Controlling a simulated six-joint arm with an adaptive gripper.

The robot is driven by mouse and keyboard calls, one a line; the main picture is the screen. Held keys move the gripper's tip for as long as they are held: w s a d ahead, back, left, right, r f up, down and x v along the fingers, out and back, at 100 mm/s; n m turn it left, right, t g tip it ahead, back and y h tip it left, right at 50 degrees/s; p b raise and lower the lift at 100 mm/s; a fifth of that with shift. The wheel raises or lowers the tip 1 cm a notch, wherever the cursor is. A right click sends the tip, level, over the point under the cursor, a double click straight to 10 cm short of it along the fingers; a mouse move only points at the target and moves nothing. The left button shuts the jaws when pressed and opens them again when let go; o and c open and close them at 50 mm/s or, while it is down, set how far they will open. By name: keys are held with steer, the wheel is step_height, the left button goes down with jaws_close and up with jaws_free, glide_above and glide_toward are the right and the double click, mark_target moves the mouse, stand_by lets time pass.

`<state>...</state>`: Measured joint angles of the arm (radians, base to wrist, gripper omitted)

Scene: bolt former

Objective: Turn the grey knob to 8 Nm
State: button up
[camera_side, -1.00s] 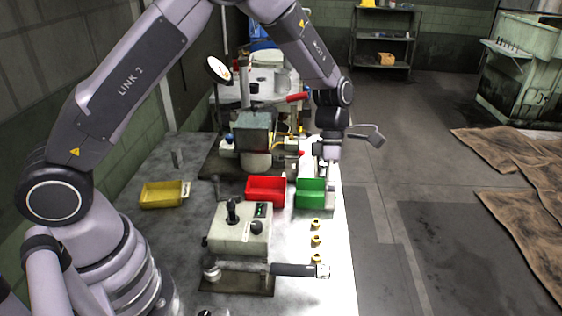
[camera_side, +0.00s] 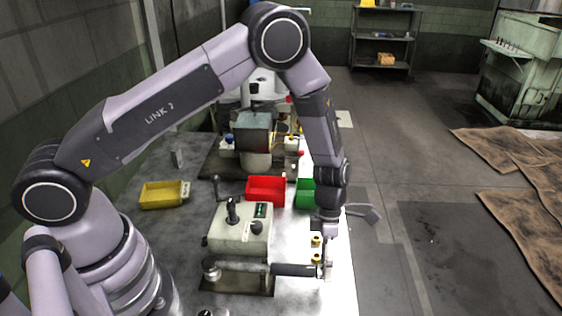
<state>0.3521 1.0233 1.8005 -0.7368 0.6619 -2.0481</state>
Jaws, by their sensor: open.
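A pale control box (camera_side: 240,230) stands on the bench with a black lever, a small green display (camera_side: 261,210) and a dark round knob (camera_side: 257,227) on it. A round grey knob-like part (camera_side: 211,267) sits at the left end of a bar in front of the box. I cannot tell for sure which is the grey knob, and no Nm scale is readable. My gripper (camera_side: 327,272) points down at the right end of the bar's dark handle (camera_side: 294,269). It is open and hides that end. I cannot tell whether it touches it.
A yellow bin (camera_side: 163,196), a red bin (camera_side: 266,202) and a partly hidden green bin (camera_side: 305,208) stand behind the box. A machine (camera_side: 254,145) stands farther back. The bench's right edge is close to my gripper.

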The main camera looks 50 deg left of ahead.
steer(key=shift+f, duration=0.1)
jaws_close()
steer(key=shift+s+d+t+y, duration=0.15)
steer(key=shift+s+t+y, duration=0.1)
steer(key=shift+t+y, duration=1.35)
jaws_free()
steer(key=shift+w+r, duration=0.1)
steer(key=shift+r, duration=0.1)
